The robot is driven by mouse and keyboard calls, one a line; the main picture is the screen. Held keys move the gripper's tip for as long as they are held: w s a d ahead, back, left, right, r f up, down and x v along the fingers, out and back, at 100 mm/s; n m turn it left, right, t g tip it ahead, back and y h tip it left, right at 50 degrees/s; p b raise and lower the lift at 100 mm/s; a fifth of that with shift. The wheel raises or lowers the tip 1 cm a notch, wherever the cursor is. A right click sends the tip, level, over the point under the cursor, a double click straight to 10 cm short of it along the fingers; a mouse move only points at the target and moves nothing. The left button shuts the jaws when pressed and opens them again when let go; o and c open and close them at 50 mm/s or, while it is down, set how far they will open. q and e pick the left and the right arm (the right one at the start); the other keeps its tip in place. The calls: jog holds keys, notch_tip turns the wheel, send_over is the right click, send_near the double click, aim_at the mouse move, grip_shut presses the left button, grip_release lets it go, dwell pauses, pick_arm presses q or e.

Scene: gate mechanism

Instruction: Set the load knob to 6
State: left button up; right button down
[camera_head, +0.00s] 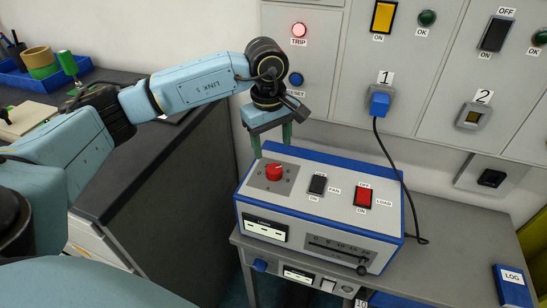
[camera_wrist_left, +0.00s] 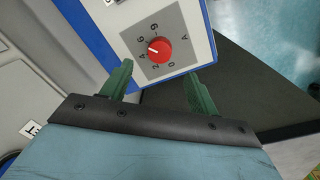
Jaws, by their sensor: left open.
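The red load knob (camera_head: 274,172) sits on a grey dial plate (camera_head: 258,184) at the left of the blue-and-white box's top. In the left wrist view the knob (camera_wrist_left: 160,50) shows a short white pointer mark towards the picture's left, on the side of the 4 and 6; the exact setting is hard to read. My left gripper (camera_head: 272,146) is open and empty, its two green fingers pointing down just behind and above the knob. In the left wrist view its fingers (camera_wrist_left: 159,72) are apart and short of the knob. My right gripper is not in view.
On the box (camera_head: 315,225) are a black switch (camera_head: 317,185), a red LOAD switch (camera_head: 363,197) and a front slider (camera_head: 362,268). A black cable runs from blue plug 1 (camera_head: 379,104) down past the box's right side. The wall panel stands close behind.

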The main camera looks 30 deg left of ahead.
pick_arm(q)
jog(key=shift+s+r, duration=0.15)
jog(key=shift+r, duration=2.65)
